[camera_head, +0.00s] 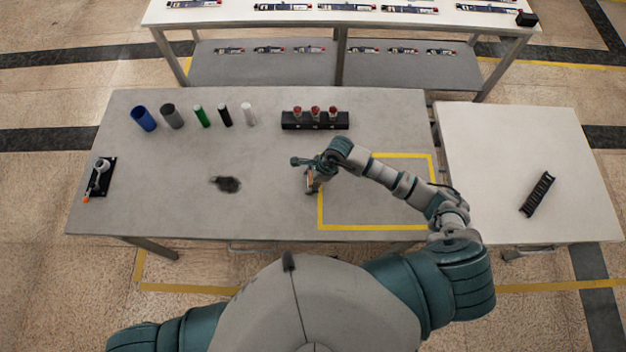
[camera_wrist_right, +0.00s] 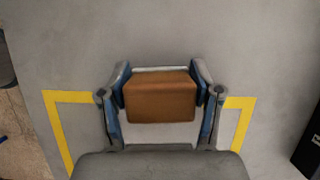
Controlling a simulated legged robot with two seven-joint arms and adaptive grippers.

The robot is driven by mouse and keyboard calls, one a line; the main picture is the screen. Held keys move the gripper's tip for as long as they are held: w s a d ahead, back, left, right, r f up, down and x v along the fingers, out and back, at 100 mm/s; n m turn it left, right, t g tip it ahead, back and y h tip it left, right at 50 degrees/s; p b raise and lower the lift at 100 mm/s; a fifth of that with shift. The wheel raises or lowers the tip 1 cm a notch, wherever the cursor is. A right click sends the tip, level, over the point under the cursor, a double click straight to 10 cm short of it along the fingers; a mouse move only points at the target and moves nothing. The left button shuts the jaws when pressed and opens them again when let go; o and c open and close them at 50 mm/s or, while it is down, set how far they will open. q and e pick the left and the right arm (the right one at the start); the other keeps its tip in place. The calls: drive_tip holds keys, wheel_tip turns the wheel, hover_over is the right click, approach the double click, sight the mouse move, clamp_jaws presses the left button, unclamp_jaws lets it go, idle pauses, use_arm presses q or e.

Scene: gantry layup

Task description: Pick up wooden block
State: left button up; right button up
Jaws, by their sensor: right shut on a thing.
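The wooden block (camera_wrist_right: 160,97) is brown and box-shaped. In the right wrist view it sits between the two fingers of my right gripper (camera_wrist_right: 160,103), which is shut on it. In the head view my right gripper (camera_head: 312,183) is over the grey table (camera_head: 200,215), at the left edge of the yellow-taped square. Only a small brown part of the block (camera_head: 310,183) shows there, the rest hidden by the gripper. I cannot tell whether the block touches the table. My left gripper is not in view.
Several upright cylinders (camera_head: 171,117) and a black holder with red-topped pieces (camera_head: 315,121) stand along the back. A small fixture (camera_head: 99,178) is at the left. A white table (camera_head: 480,150) with a black rack (camera_head: 537,194) adjoins at right. The taped square (camera_head: 375,228) is empty inside.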

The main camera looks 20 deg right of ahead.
drive_tip(key=shift+d, duration=0.1)
drive_tip(key=shift+r, duration=0.45)
drive_tip(key=v, duration=0.2)
drive_tip(key=shift+s+r+b, duration=0.25)
drive_tip(key=shift+r+b, duration=0.1)
drive_tip(key=shift+b, duration=0.05)
drive_tip(key=s+d, duration=0.3)
drive_tip(key=s+d+r+b, duration=0.1)
drive_tip(key=s+d, duration=0.2)
drive_tip(key=s, duration=0.1)
drive_tip(key=s+d+b, duration=0.1)
drive_tip(key=s+d, duration=0.2)
drive_tip(key=s, duration=0.1)
drive_tip(key=shift+d+r, duration=0.2)
drive_tip(key=shift+d, duration=0.1)
drive_tip(key=shift+s+r, duration=0.1)
drive_tip(key=shift+s, duration=0.15)
